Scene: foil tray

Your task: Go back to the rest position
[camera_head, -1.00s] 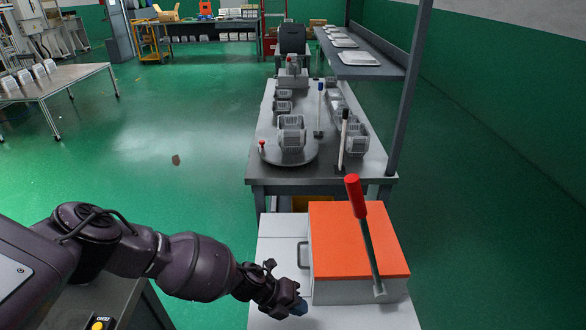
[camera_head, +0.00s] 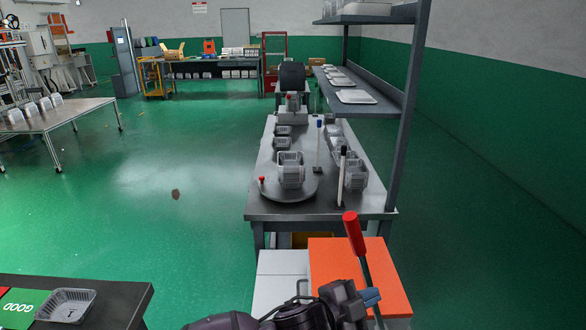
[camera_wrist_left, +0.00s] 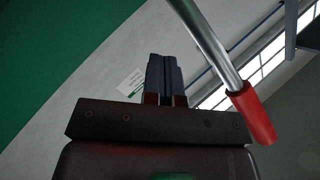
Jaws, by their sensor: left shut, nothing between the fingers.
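My left gripper (camera_head: 372,297) is at the bottom of the head view, in front of the orange-topped machine (camera_head: 335,262). It is shut and empty; its fingers (camera_wrist_left: 166,80) lie together in the left wrist view. The machine's lever, with a red grip (camera_head: 354,232), rises just beside the gripper. In the left wrist view the metal rod and red grip (camera_wrist_left: 253,115) pass to the right of the fingers; I cannot tell if they touch. My right gripper is in neither view.
A bench (camera_head: 325,206) with a round turntable and stacked trays stands beyond the machine. A shelf (camera_head: 368,107) overhangs it at right. Green floor is open at left.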

